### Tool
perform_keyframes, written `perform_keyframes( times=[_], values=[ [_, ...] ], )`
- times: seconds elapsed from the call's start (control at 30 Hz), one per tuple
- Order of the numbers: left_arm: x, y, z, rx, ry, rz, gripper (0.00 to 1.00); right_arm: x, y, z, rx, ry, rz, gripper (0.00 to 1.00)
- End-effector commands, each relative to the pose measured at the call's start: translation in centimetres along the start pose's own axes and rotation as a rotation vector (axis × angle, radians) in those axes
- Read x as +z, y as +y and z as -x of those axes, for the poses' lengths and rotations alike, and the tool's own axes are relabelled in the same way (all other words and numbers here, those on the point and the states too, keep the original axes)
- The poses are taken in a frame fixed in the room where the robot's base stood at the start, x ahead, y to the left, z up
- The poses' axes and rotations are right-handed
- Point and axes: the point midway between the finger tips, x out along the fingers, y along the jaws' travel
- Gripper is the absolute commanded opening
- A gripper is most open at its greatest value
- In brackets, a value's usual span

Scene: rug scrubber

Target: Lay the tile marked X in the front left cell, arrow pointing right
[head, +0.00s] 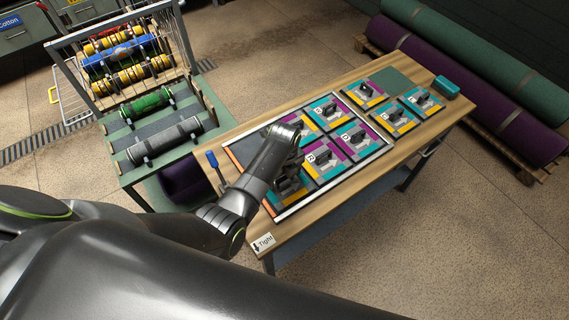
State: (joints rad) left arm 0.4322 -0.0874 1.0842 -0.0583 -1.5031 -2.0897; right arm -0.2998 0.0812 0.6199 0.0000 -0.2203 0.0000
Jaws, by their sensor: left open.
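A tray (287,214) with a pale frame lies on the wooden table and holds several patterned tiles with dark handles and white arrows. One tile (289,194) lies at its front left, partly hidden by my left gripper (290,173). My left gripper is open, at or just above this tile's handle; I cannot tell whether they touch. To its right are tiles that seem marked B (328,172) and D (362,149); another tile (322,108) lies behind. The X mark is not readable on any tile. My right gripper is not in view.
Loose tiles lie right of the tray, including one at the back (366,99) and one at the right (397,126). A teal block (446,87) is at the far end. A "Tight" card (263,243) sits at the near corner. A rack of rollers (124,62) stands left.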

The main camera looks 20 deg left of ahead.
Motion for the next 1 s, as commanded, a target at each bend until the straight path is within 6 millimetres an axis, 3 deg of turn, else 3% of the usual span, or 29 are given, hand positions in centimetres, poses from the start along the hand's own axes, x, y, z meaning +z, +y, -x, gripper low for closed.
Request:
perform_keyframes(
  times=[0.6,1.0],
  values=[
    [0.0,-0.1,10.1,-0.003,-0.001,-0.001,0.78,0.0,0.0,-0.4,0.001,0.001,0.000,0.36],
    [0.0,0.0,11.2,0.000,0.001,-0.001,0.78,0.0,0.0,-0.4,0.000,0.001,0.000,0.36]
  ],
)
